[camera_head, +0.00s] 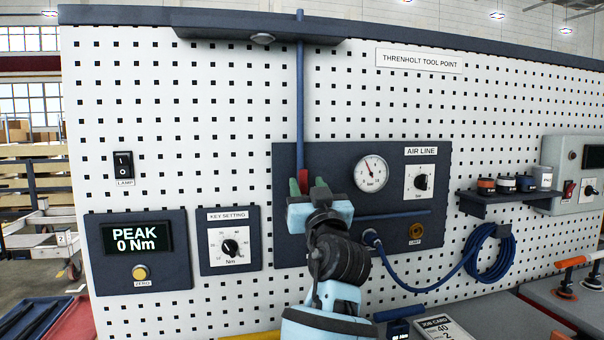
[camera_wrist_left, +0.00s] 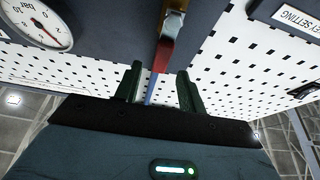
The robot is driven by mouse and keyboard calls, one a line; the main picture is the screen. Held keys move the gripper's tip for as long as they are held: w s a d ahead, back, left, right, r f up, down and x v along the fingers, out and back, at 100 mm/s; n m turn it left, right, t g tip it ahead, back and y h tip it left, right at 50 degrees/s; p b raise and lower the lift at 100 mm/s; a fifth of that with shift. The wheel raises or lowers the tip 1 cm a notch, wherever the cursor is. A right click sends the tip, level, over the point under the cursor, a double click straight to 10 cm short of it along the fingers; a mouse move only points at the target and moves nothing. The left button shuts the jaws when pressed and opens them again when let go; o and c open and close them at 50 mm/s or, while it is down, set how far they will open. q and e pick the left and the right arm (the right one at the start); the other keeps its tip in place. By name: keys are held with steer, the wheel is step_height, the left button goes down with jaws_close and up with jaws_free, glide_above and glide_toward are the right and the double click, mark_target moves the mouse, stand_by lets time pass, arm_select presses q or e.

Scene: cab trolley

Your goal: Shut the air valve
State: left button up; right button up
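The air valve's red lever (camera_head: 303,180) is on the dark air line panel (camera_head: 435,165), at the foot of the vertical blue pipe (camera_head: 300,100). It points up, roughly in line with the pipe. In the left wrist view, the red lever (camera_wrist_left: 164,55) hangs from a metal valve body (camera_wrist_left: 173,22). My left gripper (camera_head: 306,184) is open in front of the valve. In the left wrist view its two dark green fingers (camera_wrist_left: 159,76) stand either side of the lever's end, with visible gaps. The head view hides the valve body behind my gripper. My right gripper is not in view.
A round pressure gauge (camera_head: 371,173) and a knob (camera_head: 420,182) sit right of the valve. A coiled blue hose (camera_head: 488,252) hangs further right, below a small shelf (camera_head: 500,200) of pots. The key setting dial (camera_head: 230,247) is to the left.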

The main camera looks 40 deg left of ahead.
mark_target(304, 177)
arm_select(q)
steer(key=shift+p+x, duration=0.35)
steer(key=shift+x, duration=1.95)
jaws_close()
